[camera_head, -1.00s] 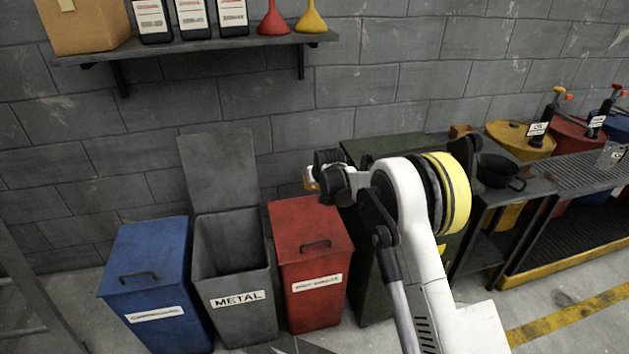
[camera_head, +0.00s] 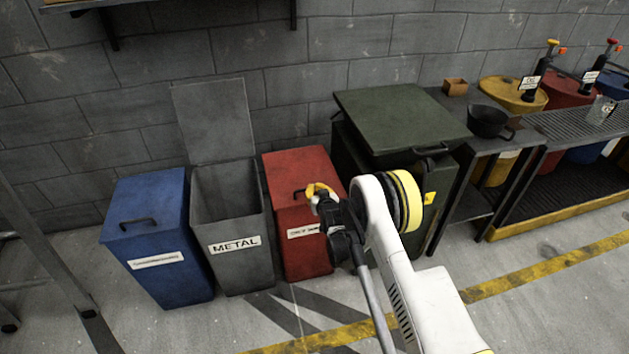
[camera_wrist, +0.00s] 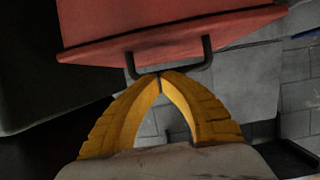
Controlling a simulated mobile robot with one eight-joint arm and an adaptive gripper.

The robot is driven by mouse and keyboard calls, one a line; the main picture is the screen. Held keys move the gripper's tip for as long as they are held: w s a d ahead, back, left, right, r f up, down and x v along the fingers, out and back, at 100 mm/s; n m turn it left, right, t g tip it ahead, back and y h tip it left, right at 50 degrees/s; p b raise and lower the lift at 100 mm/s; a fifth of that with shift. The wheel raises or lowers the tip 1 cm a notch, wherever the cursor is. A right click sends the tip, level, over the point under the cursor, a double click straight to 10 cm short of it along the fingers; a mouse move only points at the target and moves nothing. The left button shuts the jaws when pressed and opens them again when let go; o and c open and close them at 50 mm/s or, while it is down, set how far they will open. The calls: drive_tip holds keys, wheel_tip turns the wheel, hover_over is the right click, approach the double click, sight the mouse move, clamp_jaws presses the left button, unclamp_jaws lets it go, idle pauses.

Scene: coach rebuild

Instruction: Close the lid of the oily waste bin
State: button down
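No label reading "oily waste" is legible. The dark green bin (camera_head: 395,115) at the right has a yellow sign; its lid seems to stand slightly off the body, with a dark gap below. The red bin (camera_head: 292,165) has a small label, partly hidden by my arm and too blurred to read; its lid lies flat and looks shut. My gripper (camera_head: 317,189) is over the red lid, by its dark handle. In the wrist view, my yellow fingertips (camera_wrist: 160,76) meet just beside the handle (camera_wrist: 170,65); contact is unclear and nothing shows between them.
The grey METAL bin (camera_head: 226,195) stands open, lid upright against the wall. A shut blue bin (camera_head: 150,205) is at left. A bench with a black pan (camera_head: 488,122) and several drums are at right. The floor in front is largely clear.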

drive_tip(key=shift+f, duration=0.45)
drive_tip(key=shift+s, duration=0.1)
drive_tip(key=s+d+r+g+h, duration=0.1)
drive_tip(key=s+d+r, duration=0.15)
drive_tip(key=r, duration=0.95)
drive_tip(key=s+d+r, duration=0.1)
drive_tip(key=d+r, duration=0.2)
drive_tip(key=r, duration=0.9)
drive_tip(key=s+d+r+m+g+h, duration=0.1)
drive_tip(key=s+d+r, duration=0.2)
drive_tip(key=s+r, duration=0.25)
drive_tip(key=s+d+r+g, duration=0.1)
drive_tip(key=s+d+r, duration=0.2)
drive_tip(key=s+r, duration=0.25)
drive_tip(key=s+d+g, duration=0.1)
drive_tip(key=s+d, duration=0.2)
drive_tip(key=s, duration=0.8)
drive_tip(key=s+d+m+g+h, duration=0.1)
drive_tip(key=s+d, duration=0.2)
drive_tip(key=s, duration=0.8)
drive_tip(key=s+d+m+g, duration=0.1)
drive_tip(key=s+d, duration=0.2)
drive_tip(key=s, duration=0.8)
drive_tip(key=shift+s+f+h, duration=0.25)
drive_tip(key=shift+f+h, duration=0.1)
drive_tip(key=shift+h, duration=0.05)
